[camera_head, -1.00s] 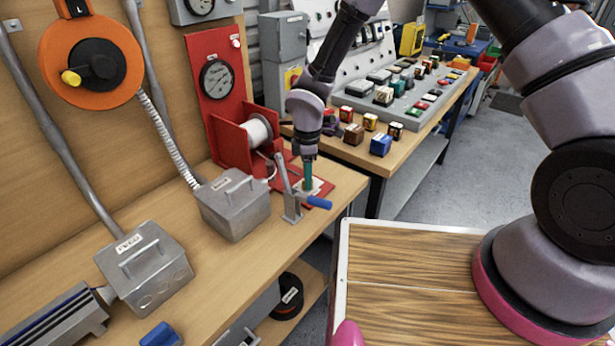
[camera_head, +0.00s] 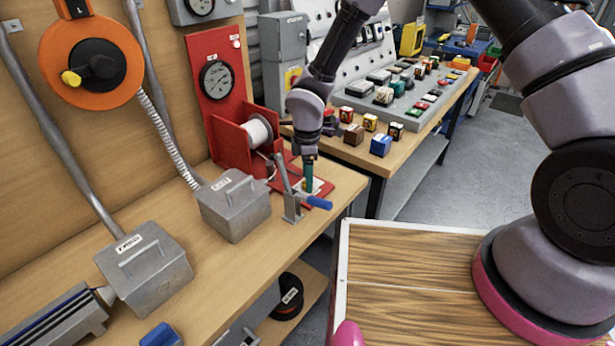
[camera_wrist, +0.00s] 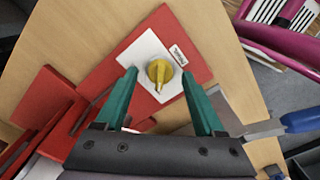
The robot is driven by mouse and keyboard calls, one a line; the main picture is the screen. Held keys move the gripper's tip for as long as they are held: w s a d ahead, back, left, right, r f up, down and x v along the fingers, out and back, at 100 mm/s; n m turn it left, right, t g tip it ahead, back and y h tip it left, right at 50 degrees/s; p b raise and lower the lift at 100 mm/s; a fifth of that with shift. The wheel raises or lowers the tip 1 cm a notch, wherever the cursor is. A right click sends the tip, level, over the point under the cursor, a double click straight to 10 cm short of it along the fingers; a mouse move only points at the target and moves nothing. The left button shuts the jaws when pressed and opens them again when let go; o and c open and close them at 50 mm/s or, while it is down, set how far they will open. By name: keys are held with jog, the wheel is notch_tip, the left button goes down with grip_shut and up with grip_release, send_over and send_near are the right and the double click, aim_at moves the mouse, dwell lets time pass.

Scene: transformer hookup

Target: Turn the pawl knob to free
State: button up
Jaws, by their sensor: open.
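The pawl knob (camera_wrist: 160,72) is a yellow knob with a pointer, on a white plate (camera_wrist: 140,52) fixed to a red base (camera_wrist: 185,30). In the wrist view its pointer aims toward the gripper's palm, at the bottom of the picture. A small label (camera_wrist: 178,55) sits beside the plate, too small to read. My gripper (camera_wrist: 163,88) is open, with one green finger on each side of the knob and a gap on both sides. In the head view my gripper (camera_head: 309,182) points down over the red base, and the knob is mostly hidden there.
A grey lever device with a blue handle (camera_head: 318,202) stands close beside my gripper. A red stand with a white spool (camera_head: 258,131) and a gauge (camera_head: 216,79) is behind it. A grey box (camera_head: 233,205) stands to the left.

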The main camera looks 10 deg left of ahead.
notch_tip(320, 180, up, 11)
jog(key=shift+f, duration=0.15)
dwell(0.4)
